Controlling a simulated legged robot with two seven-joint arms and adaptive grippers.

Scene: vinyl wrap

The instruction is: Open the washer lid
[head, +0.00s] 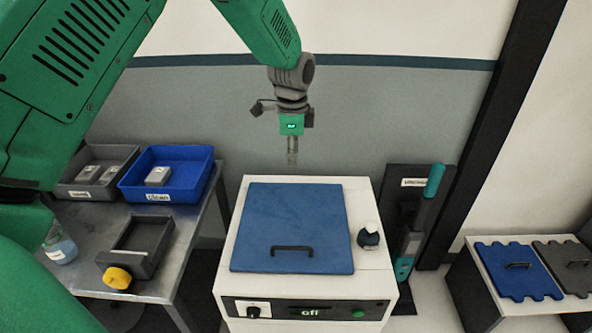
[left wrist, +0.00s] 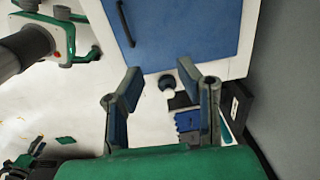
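The washer (head: 232,290) is a white box with a blue lid (head: 300,215). The lid lies flat and shut on top, with a black bar handle (head: 292,250) near its front edge. My left gripper (head: 292,158) hangs pointing down above and behind the lid's back edge in the head view, seen edge-on. In the left wrist view its two fingers (left wrist: 160,83) are spread with nothing between them. That view also shows part of the blue lid (left wrist: 185,30) and its handle (left wrist: 125,22), both apart from the fingers. My right gripper cannot be made out in either view.
A dark round knob (head: 369,237) stands on the washer's right rim. A metal table (head: 190,215) at left holds a blue bin (head: 195,180) and grey bins. A tool with teal ends (head: 412,235) stands at right. A low unit (head: 500,305) stands far right.

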